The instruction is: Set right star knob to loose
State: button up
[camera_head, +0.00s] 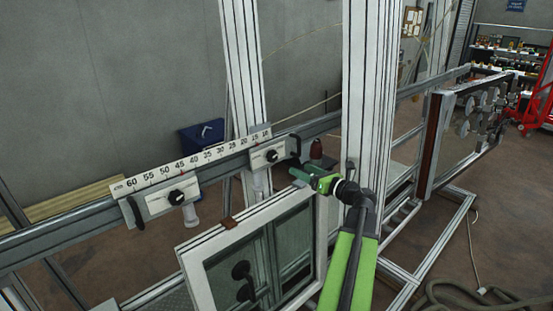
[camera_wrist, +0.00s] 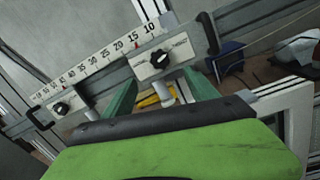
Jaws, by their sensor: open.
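The right star knob (camera_head: 271,156) is a black knob on a light metal plate, on the rail below the low end of the ruler. It also shows in the wrist view (camera_wrist: 159,59), above the gap between my fingers. The left star knob (camera_head: 176,197) sits on a similar plate farther left and also shows in the wrist view (camera_wrist: 61,108). My gripper (camera_head: 299,180) is just right of and below the right plate, apart from the knob. In the wrist view, my green fingers (camera_wrist: 160,95) are spread with nothing held between them.
The numbered ruler (camera_head: 190,160) runs along the rail. Black handles stand at the plates' outer ends. A white-framed window (camera_head: 258,262) stands below the rail. A vertical aluminium post (camera_head: 368,90) rises beside my arm. A blue box (camera_head: 203,136) is behind the rail.

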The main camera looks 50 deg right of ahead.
aim_at(274, 157)
jog(key=w, duration=1.3)
jog(key=shift+w+d, duration=0.1)
jog(key=shift+w, duration=0.25)
jog(key=c, duration=1.4)
